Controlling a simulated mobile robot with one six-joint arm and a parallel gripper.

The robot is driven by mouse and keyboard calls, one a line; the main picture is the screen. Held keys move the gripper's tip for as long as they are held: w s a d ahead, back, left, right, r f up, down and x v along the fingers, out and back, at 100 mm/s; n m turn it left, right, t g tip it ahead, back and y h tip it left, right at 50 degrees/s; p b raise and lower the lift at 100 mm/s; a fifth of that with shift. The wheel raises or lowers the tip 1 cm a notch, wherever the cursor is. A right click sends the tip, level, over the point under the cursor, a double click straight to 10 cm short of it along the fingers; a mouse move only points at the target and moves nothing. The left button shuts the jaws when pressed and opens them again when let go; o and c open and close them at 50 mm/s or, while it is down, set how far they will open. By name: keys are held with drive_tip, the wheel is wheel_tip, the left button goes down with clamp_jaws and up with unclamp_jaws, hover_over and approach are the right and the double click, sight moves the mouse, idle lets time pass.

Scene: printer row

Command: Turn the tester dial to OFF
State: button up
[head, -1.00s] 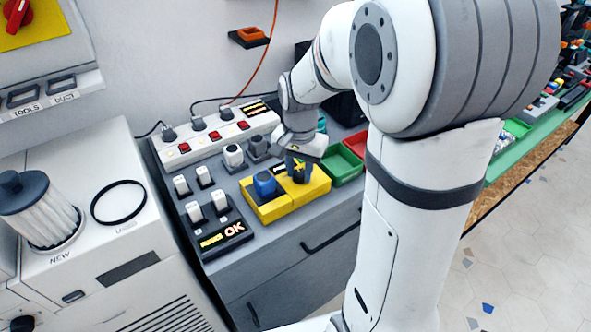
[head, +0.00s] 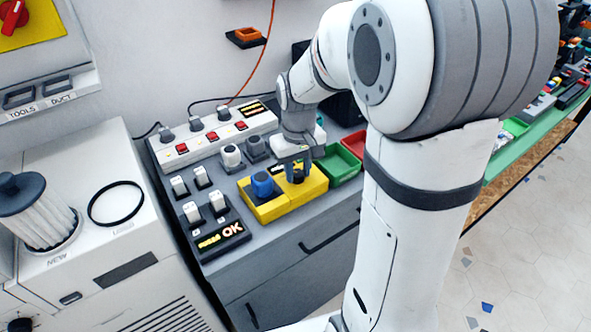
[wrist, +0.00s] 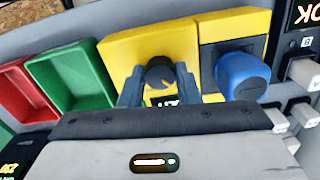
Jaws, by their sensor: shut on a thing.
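The yellow tester (head: 312,184) stands on the grey cabinet top, and its dark round dial (wrist: 159,74) shows in the wrist view. My gripper (wrist: 160,84) reaches down over the tester with one finger on each side of the dial, shut on it. In the head view my gripper (head: 297,172) partly hides the dial. The dial's pointer and most of its lettering are hidden or too small to read. A blue knob-like block (wrist: 242,75) sits in a yellow holder right beside the tester; it also shows in the head view (head: 263,184).
A green bin (head: 340,166) and a red bin (head: 355,144) stand right of the tester. A power strip (head: 213,133) with red switches lies behind. White blocks and an OK display (head: 222,236) are at the left. A filter (head: 36,207) stands farther left.

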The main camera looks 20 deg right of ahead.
sight(298, 173)
drive_tip(key=shift+w+r+n, duration=0.15)
drive_tip(key=shift+n, duration=0.45)
drive_tip(key=o, duration=1)
drive_tip(key=shift+c, duration=0.2)
wheel_tip(298, 173, up, 8)
drive_tip(key=shift+f, duration=0.15)
drive_tip(key=s+f+m+t, duration=0.1)
drive_tip(key=s+m+t, duration=0.1)
drive_tip(key=s, duration=1.2)
drive_tip(key=shift+s+f+m+t, duration=0.2)
drive_tip(key=shift+s+m+t, duration=0.1)
drive_tip(key=shift+m, duration=0.4)
